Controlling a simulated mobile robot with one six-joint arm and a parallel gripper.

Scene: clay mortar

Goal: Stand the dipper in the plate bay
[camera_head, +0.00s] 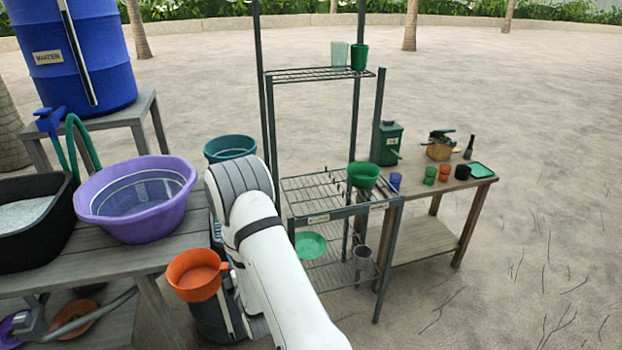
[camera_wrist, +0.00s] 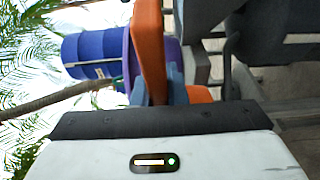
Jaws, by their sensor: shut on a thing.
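The orange dipper (camera_head: 197,275) is a round cup, its open mouth facing up with a slight tilt, at the front of the work table in the head view. In the wrist view the dipper (camera_wrist: 150,42) shows as an orange strip. My gripper (camera_wrist: 158,92) is shut on it, with blue-grey fingers at both sides. In the head view my white arm hides most of the gripper. The metal rack (camera_head: 325,190) stands to the right. It has small labels on its middle shelf edge, too small to read, so I cannot tell which part is the plate bay.
A green bowl (camera_head: 363,175) is on the rack's middle shelf, a green plate (camera_head: 310,245) and grey cup (camera_head: 362,258) lower down. A purple basin (camera_head: 137,203) sits left of the dipper. A teal bucket (camera_head: 229,147) is behind my arm. Open sand lies right.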

